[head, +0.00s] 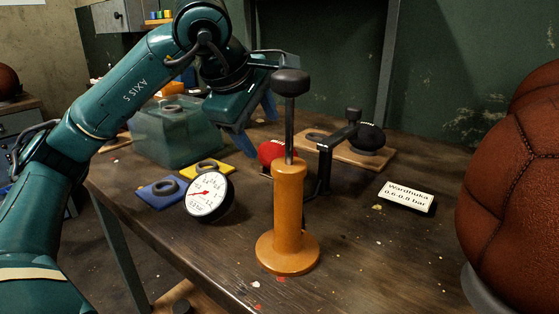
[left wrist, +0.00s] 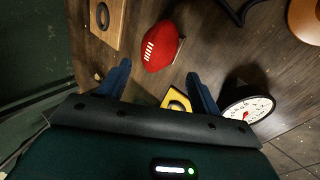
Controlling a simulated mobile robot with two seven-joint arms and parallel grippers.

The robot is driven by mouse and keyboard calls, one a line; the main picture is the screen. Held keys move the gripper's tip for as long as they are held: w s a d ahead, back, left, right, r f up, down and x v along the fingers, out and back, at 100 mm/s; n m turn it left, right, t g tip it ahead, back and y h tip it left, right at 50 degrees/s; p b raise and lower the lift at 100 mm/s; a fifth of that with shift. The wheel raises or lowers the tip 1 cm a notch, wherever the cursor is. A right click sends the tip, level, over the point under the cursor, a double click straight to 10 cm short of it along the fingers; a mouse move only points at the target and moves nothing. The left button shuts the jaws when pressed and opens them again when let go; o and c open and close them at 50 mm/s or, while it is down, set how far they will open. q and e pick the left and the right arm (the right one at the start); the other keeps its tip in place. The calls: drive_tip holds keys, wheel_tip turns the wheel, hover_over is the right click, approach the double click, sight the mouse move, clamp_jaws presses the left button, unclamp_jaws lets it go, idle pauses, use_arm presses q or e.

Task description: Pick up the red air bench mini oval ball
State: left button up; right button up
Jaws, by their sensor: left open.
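The red mini oval ball (head: 270,152) sits on the workbench in the head view, partly hidden behind the orange hand pump. My right gripper is in neither view.
The orange pump (head: 288,215) and a black stand (head: 326,165) crowd the ball. A round gauge (head: 210,196), a yellow plate (head: 208,169) and a blue plate (head: 162,191) lie left. A large brown ball (head: 515,190) fills the right.

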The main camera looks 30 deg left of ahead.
sight(273, 149)
use_arm(q)
drive_tip(key=x, duration=0.2)
drive_tip(key=shift+w+f, duration=0.15)
drive_tip(key=shift+f, duration=0.05)
drive_tip(key=b+x, duration=0.1)
drive_tip(key=x, duration=0.2)
drive_tip(key=shift+w+d+f+b, duration=0.25)
drive_tip(key=shift+f+b, duration=0.05)
drive_tip(key=shift+b, duration=0.1)
drive_tip(key=shift+w+f, duration=0.45)
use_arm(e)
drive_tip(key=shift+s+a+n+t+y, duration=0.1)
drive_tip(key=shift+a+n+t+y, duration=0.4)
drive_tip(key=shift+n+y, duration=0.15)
use_arm(q)
drive_tip(key=c, duration=0.8)
